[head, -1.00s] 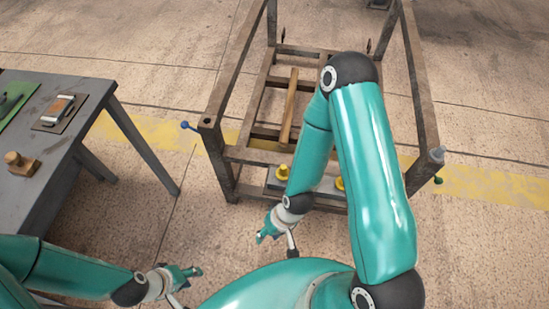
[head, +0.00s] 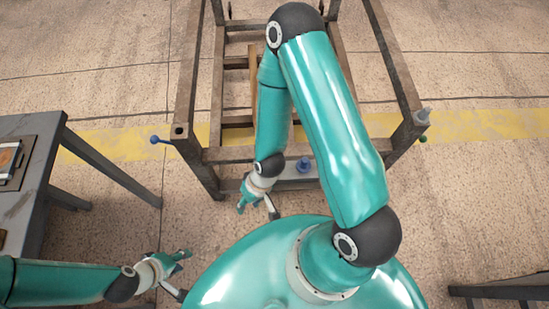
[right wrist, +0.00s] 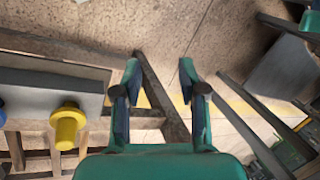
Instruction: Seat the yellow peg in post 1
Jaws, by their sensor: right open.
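The yellow peg (right wrist: 68,125) shows in the right wrist view, standing out from a grey bar (right wrist: 55,92) left of my right gripper. In the head view my right arm seems to hide it. My right gripper (head: 257,208) is open and empty in front of the rack; its two fingers (right wrist: 160,78) are spread in the right wrist view, apart from the peg. My left gripper (head: 182,272) looks open and empty, low at the left. The rack's front left post (head: 180,131) has a dark hole in its top. I cannot tell which post is post 1.
A blue peg (head: 304,165) stands at the rack's front. The front right post (head: 421,120) has a grey piece on top. A blue ball (head: 155,139) sticks out at the left. A dark table (head: 38,185) stands left; floor between it and the rack is clear.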

